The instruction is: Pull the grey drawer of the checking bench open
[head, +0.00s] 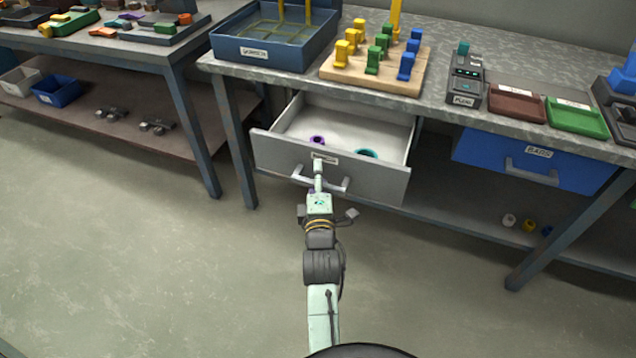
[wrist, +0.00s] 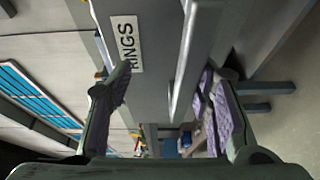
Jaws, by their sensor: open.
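The grey drawer (head: 381,184) of the checking bench (head: 290,75) stands well open, with its white inside showing. A purple ring (head: 317,140) and a teal ring (head: 366,153) lie in it. Its front carries a bar handle (head: 333,185) and a label, which reads "RINGS" in the wrist view (wrist: 127,43). My gripper (head: 319,180) is at the handle, in front of the drawer. In the wrist view my gripper (wrist: 165,100) is open, with one finger on each side of the handle bar (wrist: 188,65). Contact with the bar cannot be told.
A closed blue drawer (head: 530,163) is at the right of the bench. A blue tray (head: 272,53), a wooden peg board (head: 372,80), a grey device (head: 465,80), and red (head: 515,104) and green (head: 577,118) trays stand on top. Floor in front is clear.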

